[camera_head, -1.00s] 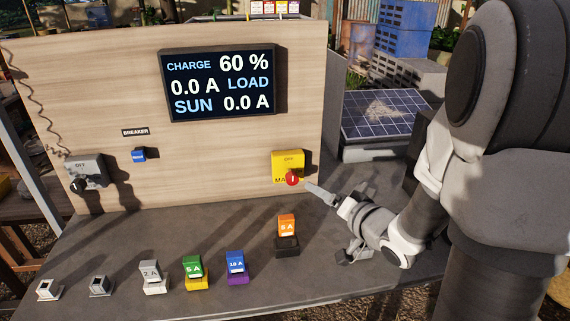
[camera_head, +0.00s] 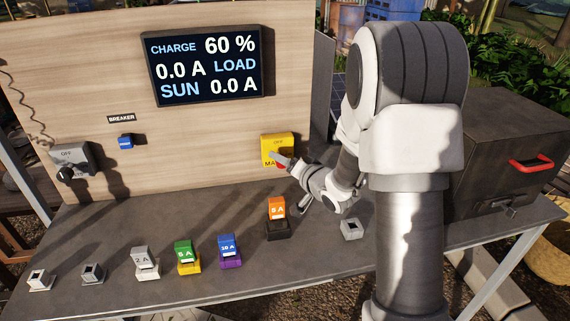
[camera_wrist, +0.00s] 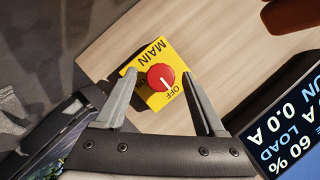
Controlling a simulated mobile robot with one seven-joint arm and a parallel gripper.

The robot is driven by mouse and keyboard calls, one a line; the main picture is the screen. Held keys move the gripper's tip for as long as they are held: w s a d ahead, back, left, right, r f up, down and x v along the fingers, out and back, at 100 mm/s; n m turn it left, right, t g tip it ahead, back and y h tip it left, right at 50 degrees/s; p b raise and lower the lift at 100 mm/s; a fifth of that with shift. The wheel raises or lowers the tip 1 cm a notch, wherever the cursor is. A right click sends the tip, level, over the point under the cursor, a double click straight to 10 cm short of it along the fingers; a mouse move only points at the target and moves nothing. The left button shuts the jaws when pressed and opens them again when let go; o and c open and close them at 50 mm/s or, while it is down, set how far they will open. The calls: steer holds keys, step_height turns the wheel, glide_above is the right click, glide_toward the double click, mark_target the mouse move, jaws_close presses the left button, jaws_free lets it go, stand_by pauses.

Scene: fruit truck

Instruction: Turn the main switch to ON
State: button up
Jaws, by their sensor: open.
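The main switch is a yellow box (camera_head: 277,143) on the lower right of the wooden panel. Its red knob (camera_wrist: 161,78) shows fully in the wrist view, with its white mark toward the OFF label. In the head view the knob (camera_head: 282,165) is partly hidden by my gripper. My gripper (camera_wrist: 160,72) is open, with one finger on each side of the knob in the wrist view. I cannot tell whether the fingers touch it or how deep they reach. In the head view my gripper (camera_head: 273,156) overlaps the front of the yellow box.
A display (camera_head: 205,66) hangs above and left of the switch. A grey switch box (camera_head: 72,160) and a blue breaker (camera_head: 126,141) are further left. An orange fuse (camera_head: 276,208) in a black holder and several other fuses stand on the grey bench (camera_head: 130,215).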

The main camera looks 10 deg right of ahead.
jaws_close()
stand_by(0.3)
steer(key=shift+f+m+t+y+b, duration=0.25)
steer(key=shift+m+t, duration=0.85)
steer(key=shift+m, duration=1.75)
steer(key=shift+f+m+t+y+b, duration=0.1)
steer(key=shift+m+t+y, duration=0.25)
steer(key=shift+m+t, duration=1.65)
steer(key=shift+f+m+t+y+b, duration=0.2)
steer(key=shift+m+y, duration=0.1)
steer(key=shift+m, duration=3.45)
